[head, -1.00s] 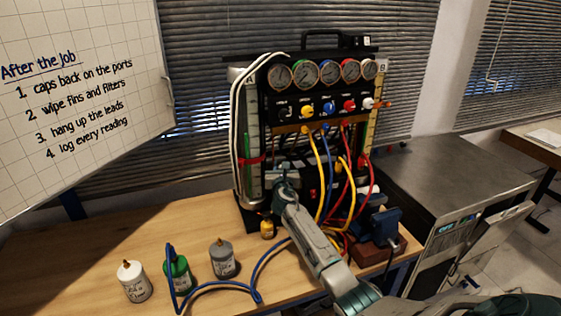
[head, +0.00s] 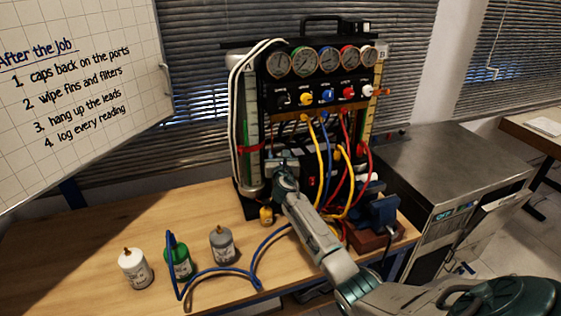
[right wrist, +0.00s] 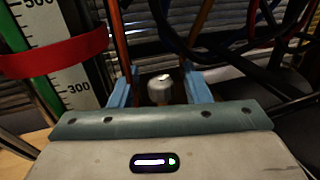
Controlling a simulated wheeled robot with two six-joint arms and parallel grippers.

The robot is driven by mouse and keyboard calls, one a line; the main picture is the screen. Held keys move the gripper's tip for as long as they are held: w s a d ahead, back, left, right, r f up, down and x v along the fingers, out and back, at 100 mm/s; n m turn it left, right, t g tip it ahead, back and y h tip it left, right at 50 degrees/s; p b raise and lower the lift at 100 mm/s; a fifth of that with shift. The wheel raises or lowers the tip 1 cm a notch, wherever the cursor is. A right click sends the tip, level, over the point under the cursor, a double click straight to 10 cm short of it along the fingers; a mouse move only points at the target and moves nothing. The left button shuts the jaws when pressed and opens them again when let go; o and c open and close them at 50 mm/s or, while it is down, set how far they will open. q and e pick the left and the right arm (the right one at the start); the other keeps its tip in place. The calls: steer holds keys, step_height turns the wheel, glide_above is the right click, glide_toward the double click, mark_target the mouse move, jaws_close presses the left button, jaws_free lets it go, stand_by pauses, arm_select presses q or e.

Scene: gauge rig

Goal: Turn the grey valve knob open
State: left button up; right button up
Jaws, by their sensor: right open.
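A pale grey knob (right wrist: 160,90) shows in the right wrist view, between the blue fingertips of my right gripper (right wrist: 160,87). The fingers are open, one on each side of it, with a gap on both sides. I cannot tell how far ahead of the fingertips it is. In the head view my right gripper (head: 284,166) is in front of the lower left part of the gauge rig (head: 285,122), and the arm hides what lies behind it; I cannot make out the knob there. My left gripper is not in view.
Yellow (head: 318,165), red and blue hoses hang close right of my gripper. A tube scale with a red strap (right wrist: 60,55) stands left of it. Several bottles, one of them grey (head: 222,246), and a blue vise (head: 383,212) stand on the wooden bench (head: 100,220).

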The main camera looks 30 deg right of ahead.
steer(key=v, duration=1)
steer(key=shift+s+a, duration=0.15)
steer(key=shift+s, duration=0.05)
steer(key=shift+o, duration=0.3)
steer(key=shift+f, duration=0.1)
